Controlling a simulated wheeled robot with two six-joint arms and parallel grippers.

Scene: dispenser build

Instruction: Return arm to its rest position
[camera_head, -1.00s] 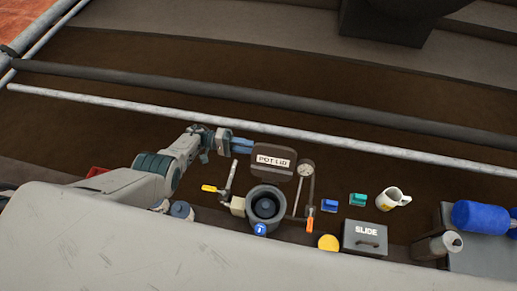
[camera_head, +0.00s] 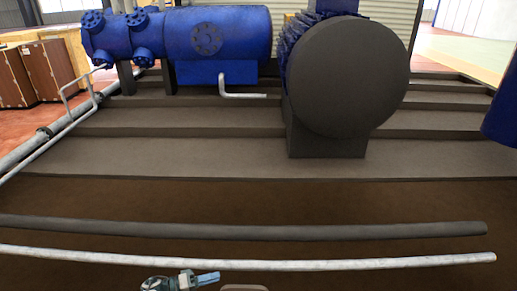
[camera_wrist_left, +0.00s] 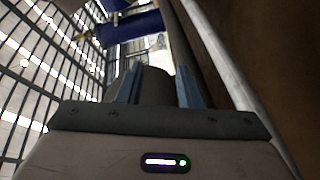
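My left gripper (camera_head: 207,278) shows at the bottom edge of the head view, its blue fingers pointing right. Most of its arm is below the frame. In the left wrist view its two blue fingers (camera_wrist_left: 158,82) stand apart with nothing held between them, so it is open. A brown rounded edge (camera_head: 245,288) shows just right of the fingertips at the bottom of the head view; it is mostly cut off. My right arm is not in view.
A pale pipe (camera_head: 300,265) and a dark pipe (camera_head: 300,231) cross just beyond the gripper. Behind them are grey steps (camera_head: 200,155), a large dark round machine (camera_head: 348,75) and a blue tank (camera_head: 235,32). The brown floor between is clear.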

